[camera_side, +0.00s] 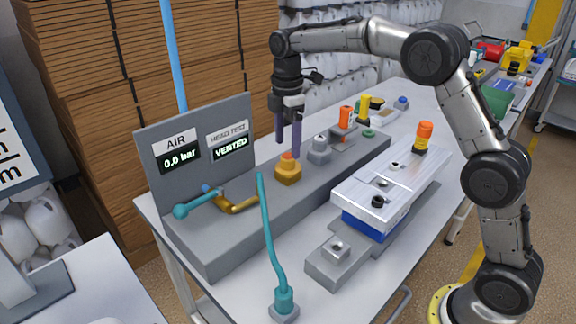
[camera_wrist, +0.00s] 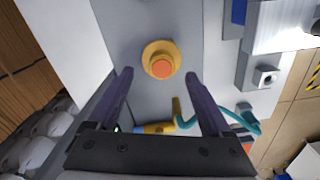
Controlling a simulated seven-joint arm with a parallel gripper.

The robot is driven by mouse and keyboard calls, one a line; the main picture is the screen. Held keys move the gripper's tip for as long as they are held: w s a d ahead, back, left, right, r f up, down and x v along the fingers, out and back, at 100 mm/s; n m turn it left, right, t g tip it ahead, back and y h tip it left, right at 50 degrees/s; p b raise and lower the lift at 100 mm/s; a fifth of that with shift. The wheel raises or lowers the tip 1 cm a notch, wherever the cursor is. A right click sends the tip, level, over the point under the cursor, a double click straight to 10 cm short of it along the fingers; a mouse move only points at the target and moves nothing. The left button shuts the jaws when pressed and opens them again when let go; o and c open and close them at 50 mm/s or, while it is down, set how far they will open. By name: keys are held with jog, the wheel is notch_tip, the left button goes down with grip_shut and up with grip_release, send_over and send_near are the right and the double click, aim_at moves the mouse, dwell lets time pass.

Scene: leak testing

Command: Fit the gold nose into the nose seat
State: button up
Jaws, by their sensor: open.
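A gold piece with an orange top (camera_side: 288,174) stands upright on the long grey block; I take it for the gold nose. In the wrist view the gold piece (camera_wrist: 160,60) looks round from above, slightly beyond my fingertips. My gripper (camera_side: 288,148) points down over it, its two purple fingers apart and empty. The fingers also show in the wrist view (camera_wrist: 160,76), one on each side below the piece. I cannot tell which part is the nose seat; any seat under the gold piece is hidden.
A grey fitting (camera_side: 320,150) and an orange cylinder (camera_side: 345,117) stand further along the block. A panel (camera_side: 200,150) reads 0.0 bar and VENTED. A teal lever (camera_side: 198,203) and a gold pipe (camera_side: 240,206) are in front. A silver fixture (camera_side: 350,205) lies right; a teal hose (camera_side: 268,235) rises in front.

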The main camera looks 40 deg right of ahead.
aim_at(287, 157)
jog(key=shift+s+f, duration=0.15)
jog(key=shift+f, duration=2.2)
jog(key=c, duration=1)
jog(key=shift+o, duration=0.2)
jog(key=shift+r, duration=0.15)
jog(key=shift+r, duration=0.55)
jog(key=s+r, duration=0.5)
jog(key=r, duration=0.3)
jog(key=s+r, duration=0.1)
jog(key=s, duration=0.2)
jog(key=s+r, duration=0.1)
jog(key=s, duration=0.2)
jog(key=s+r, duration=0.1)
jog(key=s, duration=0.2)
jog(key=shift+r, duration=0.35)
grip_shut()
